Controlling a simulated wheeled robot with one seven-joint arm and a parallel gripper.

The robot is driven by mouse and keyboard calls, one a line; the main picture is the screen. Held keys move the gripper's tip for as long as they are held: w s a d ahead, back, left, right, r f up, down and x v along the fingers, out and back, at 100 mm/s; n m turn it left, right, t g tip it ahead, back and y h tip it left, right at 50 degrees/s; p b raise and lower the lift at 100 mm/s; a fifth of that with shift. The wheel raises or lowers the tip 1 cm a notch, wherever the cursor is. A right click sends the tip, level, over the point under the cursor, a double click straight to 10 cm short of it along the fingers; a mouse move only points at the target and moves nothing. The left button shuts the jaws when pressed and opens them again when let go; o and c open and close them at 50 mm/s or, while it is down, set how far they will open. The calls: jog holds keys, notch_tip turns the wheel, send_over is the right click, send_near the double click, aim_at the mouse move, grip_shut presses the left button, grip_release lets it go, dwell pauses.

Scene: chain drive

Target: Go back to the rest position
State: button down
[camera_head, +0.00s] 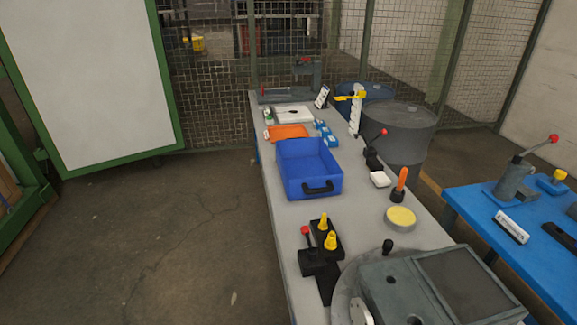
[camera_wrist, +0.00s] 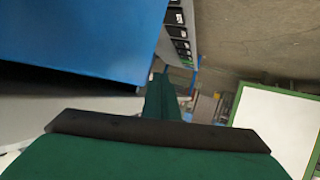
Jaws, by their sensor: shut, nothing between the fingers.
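My gripper (camera_wrist: 163,96) shows in the wrist view, beyond a dark bar and a broad green part of my arm's end. Its narrow green fingers are together with nothing held between them. The wrist view is tilted; a large blue surface fills its upper left, and the floor and a green-framed white board (camera_wrist: 275,125) are at the right. My gripper does not show in the head view, so its height over the bench cannot be told there.
A grey bench (camera_head: 290,238) holds a blue bin (camera_head: 290,187), an orange sheet (camera_head: 287,131), a yellow disc (camera_head: 400,218) and black fixtures with yellow cones (camera_head: 331,240). A blue table (camera_head: 470,208) stands right, grey drum (camera_head: 400,133) behind. The floor at left is clear.

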jog(key=s+d+n+y, duration=0.1)
jog(key=s+n+y, duration=0.15)
jog(key=s, duration=1.55)
jog(key=s+d+r+m+t, duration=0.1)
jog(key=s+d+r+t, duration=0.1)
jog(key=s+r, duration=1.2)
jog(key=shift+d+t+y, duration=0.25)
jog(key=shift+t+y, duration=0.05)
jog(key=shift+y, duration=0.05)
